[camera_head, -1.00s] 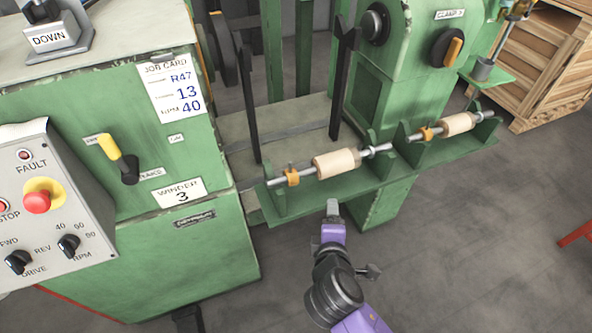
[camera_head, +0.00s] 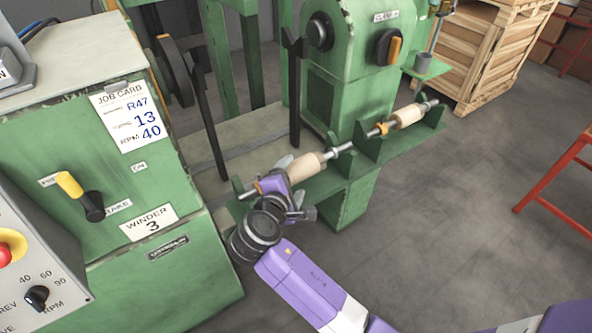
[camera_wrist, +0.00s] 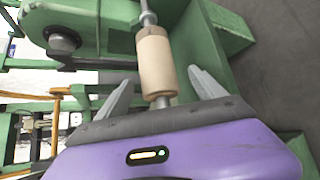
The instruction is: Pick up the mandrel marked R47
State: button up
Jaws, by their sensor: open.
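Two mandrels, each a pale wooden cylinder on a steel shaft with an orange collar, lie on a green rack (camera_head: 345,183). The near mandrel (camera_head: 307,168) is at the rack's left; the far mandrel (camera_head: 407,116) is at its right. No R47 marking is readable on either one. My gripper (camera_head: 284,168) is at the near mandrel's left part and hides some of it. In the wrist view, my gripper (camera_wrist: 160,92) is open, with one finger on each side of the near mandrel's (camera_wrist: 155,62) lower end. I cannot tell whether the fingers touch it.
A job card (camera_head: 133,115) on the green winder reads R47, 13, 40. Two dark upright forks (camera_head: 293,90) stand behind the rack. The control box (camera_head: 35,265) is at left. A red frame (camera_head: 555,170) stands at right, with clear floor before it.

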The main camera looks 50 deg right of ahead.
aim_at(297, 171)
jog(key=x, duration=0.4)
jog(key=shift+w+d+r, duration=0.1)
jog(key=shift+d, duration=0.1)
jog(key=shift+r, duration=0.1)
grip_shut()
